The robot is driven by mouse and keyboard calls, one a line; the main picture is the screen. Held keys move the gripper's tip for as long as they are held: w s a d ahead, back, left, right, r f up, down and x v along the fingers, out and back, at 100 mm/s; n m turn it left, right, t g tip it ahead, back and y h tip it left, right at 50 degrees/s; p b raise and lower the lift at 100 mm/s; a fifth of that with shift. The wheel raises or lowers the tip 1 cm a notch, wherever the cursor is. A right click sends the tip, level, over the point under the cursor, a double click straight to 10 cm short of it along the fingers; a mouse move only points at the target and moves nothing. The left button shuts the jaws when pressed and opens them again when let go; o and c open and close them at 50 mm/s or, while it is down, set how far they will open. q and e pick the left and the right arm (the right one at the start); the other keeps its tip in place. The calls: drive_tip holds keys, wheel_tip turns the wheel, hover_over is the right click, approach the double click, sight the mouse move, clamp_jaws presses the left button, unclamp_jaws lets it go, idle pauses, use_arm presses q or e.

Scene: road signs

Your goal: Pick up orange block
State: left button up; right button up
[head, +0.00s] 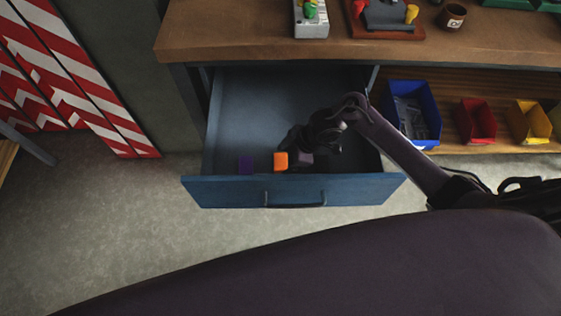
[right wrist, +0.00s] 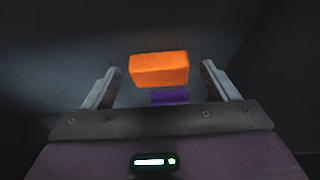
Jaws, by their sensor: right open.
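The orange block (head: 281,160) sits in the open blue drawer (head: 293,190), near its front panel. In the right wrist view the orange block (right wrist: 159,69) shows between and just beyond the two fingertips. My right gripper (head: 292,146) reaches into the drawer from the right, close to the block. In the right wrist view its fingers (right wrist: 158,78) are spread wide with nothing held. A purple block (head: 246,165) is left of the orange one; a purple piece (right wrist: 170,97) also shows below the orange block in the right wrist view. My left gripper is not in view.
The drawer hangs under a wooden workbench (head: 255,30). A blue bin (head: 418,112), a red bin (head: 476,121) and a yellow bin (head: 529,122) stand on the shelf at right. Red-and-white striped boards (head: 75,75) lean at left. The drawer's left rear is empty.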

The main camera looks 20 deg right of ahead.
drive_tip(key=c, duration=1.1)
drive_tip(key=shift+r, duration=0.1)
drive_tip(key=shift+c, duration=0.2)
